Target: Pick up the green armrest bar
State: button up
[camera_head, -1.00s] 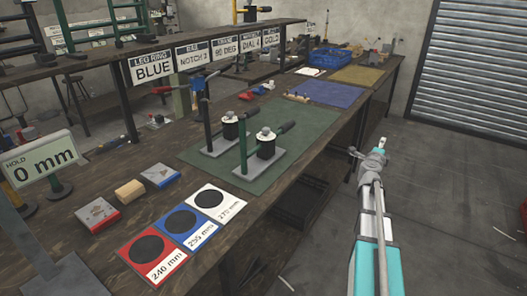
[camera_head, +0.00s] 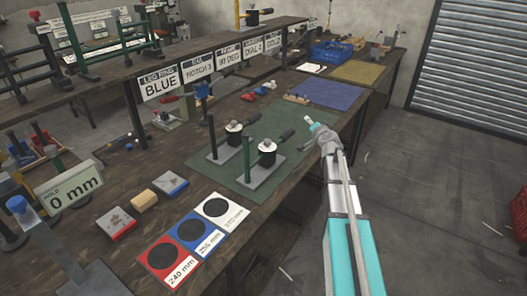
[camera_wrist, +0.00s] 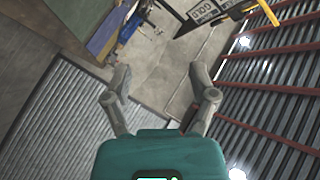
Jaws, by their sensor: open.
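On the green mat (camera_head: 285,128) stand two rivet presses. The nearer press (camera_head: 266,160) has an upright green bar (camera_head: 246,158) at its left side. The farther press (camera_head: 234,138) has an upright black bar (camera_head: 211,136). More green bars show in a rack (camera_head: 75,45) on the upper shelf; I cannot tell for sure which is the armrest bar. My gripper (camera_head: 316,128) is right of the presses, near the bench's right edge, apart from every bar. In the wrist view my gripper (camera_wrist: 160,82) is open and empty, with floor and shutter behind it.
Red, blue and white size pads (camera_head: 162,257) lie at the bench's front. A wooden block (camera_head: 144,200) and a "0 mm" display (camera_head: 72,188) stand at left. The raised shelf with signs (camera_head: 160,82) runs behind the presses. Open floor (camera_head: 430,190) lies at right.

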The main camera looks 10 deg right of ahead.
jog(key=w+a+r+n+g+y+p, duration=0.1)
jog(key=a+r+n+g+y+p, duration=0.3)
jog(key=a+n+p, duration=0.55)
notch_tip(320, 180, up, 10)
jog(key=f+n+g+h+p, duration=0.1)
jog(key=n+g+h+p, duration=0.2)
jog(key=n+g+p, duration=1.15)
send_over(244, 134)
jog(key=p, duration=0.4)
jog(key=m+t, duration=0.1)
jog(key=m, duration=0.1)
jog(key=m+t, duration=0.2)
jog(key=m, duration=0.1)
jog(key=shift+w+d+r+m, duration=0.15)
jog(key=shift+w+r+m, duration=0.1)
jog(key=shift+m, duration=0.05)
jog(key=shift+s+r+g+h, duration=0.25)
jog(key=shift+s+g+h, duration=0.1)
jog(key=shift+h, duration=0.15)
jog(key=shift+f, duration=0.15)
notch_tip(244, 134, down, 8)
jog(key=b, duration=0.8)
jog(key=shift+f, duration=0.2)
